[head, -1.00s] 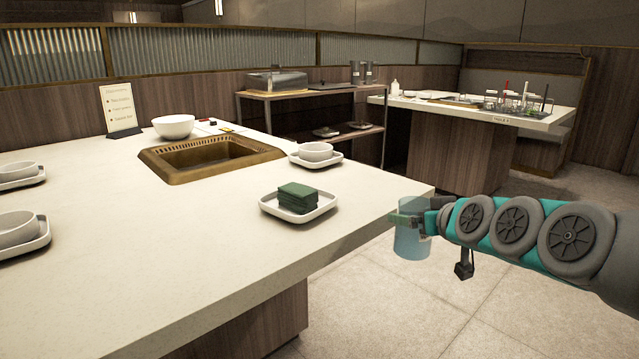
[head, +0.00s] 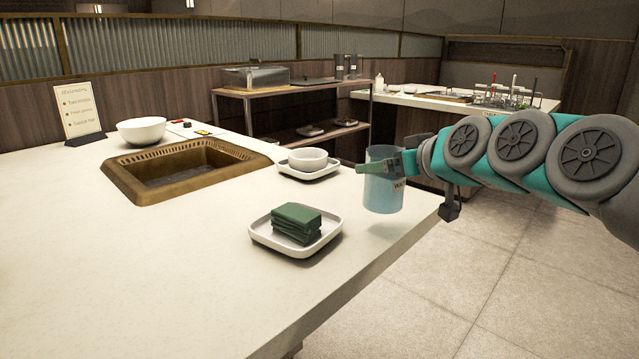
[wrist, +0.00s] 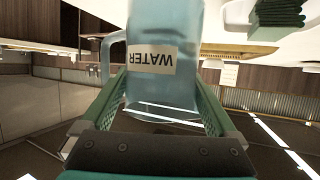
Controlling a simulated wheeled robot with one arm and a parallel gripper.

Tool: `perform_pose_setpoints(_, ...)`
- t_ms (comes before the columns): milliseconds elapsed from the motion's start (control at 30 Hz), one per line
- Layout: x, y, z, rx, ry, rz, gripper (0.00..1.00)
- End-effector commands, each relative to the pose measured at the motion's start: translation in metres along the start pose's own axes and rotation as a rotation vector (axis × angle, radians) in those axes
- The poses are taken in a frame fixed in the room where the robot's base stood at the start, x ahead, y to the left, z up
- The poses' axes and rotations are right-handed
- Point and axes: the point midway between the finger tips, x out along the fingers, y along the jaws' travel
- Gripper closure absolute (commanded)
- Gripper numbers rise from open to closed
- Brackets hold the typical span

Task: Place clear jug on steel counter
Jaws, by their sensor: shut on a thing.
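The clear jug (head: 385,192) is a see-through bluish jug with a label, which reads WATER upside down in the wrist view (wrist: 160,95). My gripper (head: 378,167) is shut on it and holds it roughly upright. In the wrist view my green fingers reach along both sides of the jug. In the head view the jug appears just above the right edge of the pale counter (head: 150,270), with a faint shadow below it. A metal-topped stand (head: 300,88) with a lower shelf is at the back; I cannot tell whether it is the steel counter.
A white tray with green cloths (head: 297,222) and a tray with a white bowl (head: 308,160) are left of the jug. A brass-rimmed sink (head: 120,180), a bowl (head: 141,130) and a sign (head: 80,112) are farther left. Another counter (head: 430,100) holds bottles. The pale counter's front is clear.

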Motion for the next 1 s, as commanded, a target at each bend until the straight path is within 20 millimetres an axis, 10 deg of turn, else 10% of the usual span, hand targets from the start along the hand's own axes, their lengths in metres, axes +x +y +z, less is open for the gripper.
perform_pose_setpoints(700,0.128,0.020,-0.040,0.001,0.000,0.000,0.63)
perform_pose_setpoints(1000,0.149,0.023,-0.044,0.000,0.000,0.000,0.63)
